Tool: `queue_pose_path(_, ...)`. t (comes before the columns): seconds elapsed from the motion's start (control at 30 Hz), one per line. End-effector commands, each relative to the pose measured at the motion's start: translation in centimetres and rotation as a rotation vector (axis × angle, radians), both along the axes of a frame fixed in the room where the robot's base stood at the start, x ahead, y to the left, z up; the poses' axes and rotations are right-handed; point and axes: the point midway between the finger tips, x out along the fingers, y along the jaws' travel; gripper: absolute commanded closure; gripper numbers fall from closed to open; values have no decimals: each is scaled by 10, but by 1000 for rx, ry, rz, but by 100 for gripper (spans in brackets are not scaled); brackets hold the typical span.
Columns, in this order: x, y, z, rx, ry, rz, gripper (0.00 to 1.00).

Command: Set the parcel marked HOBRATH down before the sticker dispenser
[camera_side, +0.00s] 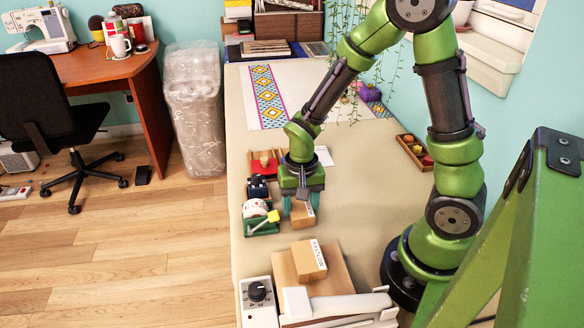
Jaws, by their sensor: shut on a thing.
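My gripper (300,205) points down over the table and is shut on a small brown parcel (302,220). The parcel has a white label on its right side, too small to read. It is at or just above the table; I cannot tell if it touches. The sticker dispenser (256,210), seemingly the green-based holder with a white roll, stands just left of the held parcel. A second brown parcel (307,263) lies nearer the camera on a brown board, with a white label whose print I cannot read surely. I cannot confirm which parcel is marked HOBRATH.
A yellow-headed item (264,223) sticks out by the dispenser. A dark blue item (258,188) and a red tray (264,164) stand behind it. A device with a black knob (257,292) is at the front. A wooden box (414,152) sits right. The table's middle right is clear.

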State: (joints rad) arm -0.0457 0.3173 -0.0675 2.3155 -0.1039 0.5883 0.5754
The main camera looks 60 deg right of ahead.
Motion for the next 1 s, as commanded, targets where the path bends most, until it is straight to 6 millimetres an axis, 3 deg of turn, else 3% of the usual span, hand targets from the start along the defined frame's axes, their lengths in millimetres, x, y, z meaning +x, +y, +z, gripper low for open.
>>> queue_pose_path(0.37, 0, 0, -8, 0, 1, 0, 73)
queue_pose_path(0.4, 0, 0, -8, 1, 1, 0, 40)
queue_pose_path(0.6, 0, 0, -8, 1, 1, 0, 14)
queue_pose_path(0.87, 0, 0, -7, 0, 0, 0, 14)
queue_pose_path(1.0, 1, 0, 3, 1, -4, -1, 14)
